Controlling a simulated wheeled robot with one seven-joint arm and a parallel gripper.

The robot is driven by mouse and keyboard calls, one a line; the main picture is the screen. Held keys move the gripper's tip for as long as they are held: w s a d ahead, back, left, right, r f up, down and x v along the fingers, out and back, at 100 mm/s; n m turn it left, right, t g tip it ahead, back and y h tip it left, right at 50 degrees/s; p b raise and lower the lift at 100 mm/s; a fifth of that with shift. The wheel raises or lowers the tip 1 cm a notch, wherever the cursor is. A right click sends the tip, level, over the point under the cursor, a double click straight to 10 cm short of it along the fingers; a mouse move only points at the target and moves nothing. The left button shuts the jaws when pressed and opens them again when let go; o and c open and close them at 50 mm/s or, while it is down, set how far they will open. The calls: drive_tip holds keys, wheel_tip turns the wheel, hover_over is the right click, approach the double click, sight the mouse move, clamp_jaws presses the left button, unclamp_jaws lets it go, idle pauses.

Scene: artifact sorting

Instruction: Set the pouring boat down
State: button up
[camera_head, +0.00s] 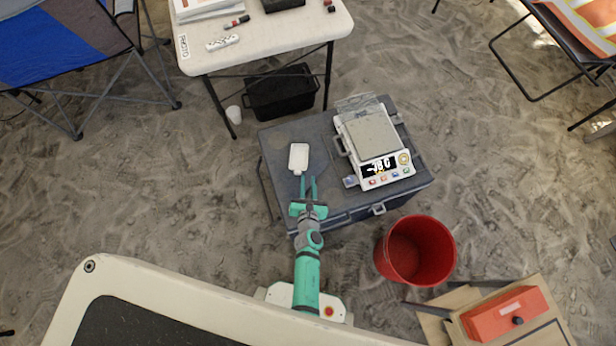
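The pouring boat (298,156) is a small white tray with a narrow tab at its near end. It appears to rest flat on the lid of the grey-blue case (330,187), left of the scale. My gripper (308,180) is over the same lid, just on the near side of the boat. Its two green fingers are apart with a gap between them, and nothing shows in the gap. The boat's tab is close to the left fingertip. I cannot tell whether they touch.
A digital scale (374,137) with a lit display stands on the case's right part. A red bucket (447,250) is on the sand at the right. A white table (262,50) is behind, with a black crate (282,95) under it. The lid's left part is clear.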

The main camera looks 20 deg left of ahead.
drive_tip(key=s+d+r+m+t+h, duration=0.1)
drive_tip(key=s+d+r+m, duration=0.2)
drive_tip(key=s+r+m, duration=0.4)
drive_tip(key=s+d+r+m, duration=0.4)
drive_tip(key=s+r+m, duration=0.1)
drive_tip(key=s+m, duration=0.45)
drive_tip(key=s+d+r+m+h, duration=0.1)
drive_tip(key=s+r+m, duration=0.2)
drive_tip(key=r+m, duration=0.3)
drive_tip(key=s+d+r+m+t+h, duration=0.1)
drive_tip(key=s+r+m, duration=0.2)
drive_tip(key=r+m, duration=0.4)
drive_tip(key=s+d+r+m, duration=0.1)
drive_tip(key=s+r+m, duration=0.3)
drive_tip(key=r+m, duration=0.3)
wheel_tip(320, 180, up, 2)
drive_tip(key=shift+d+r+h, duration=0.1)
drive_tip(key=shift+d+h, duration=0.25)
drive_tip(key=shift+h, duration=0.05)
drive_tip(key=shift+m, duration=0.25)
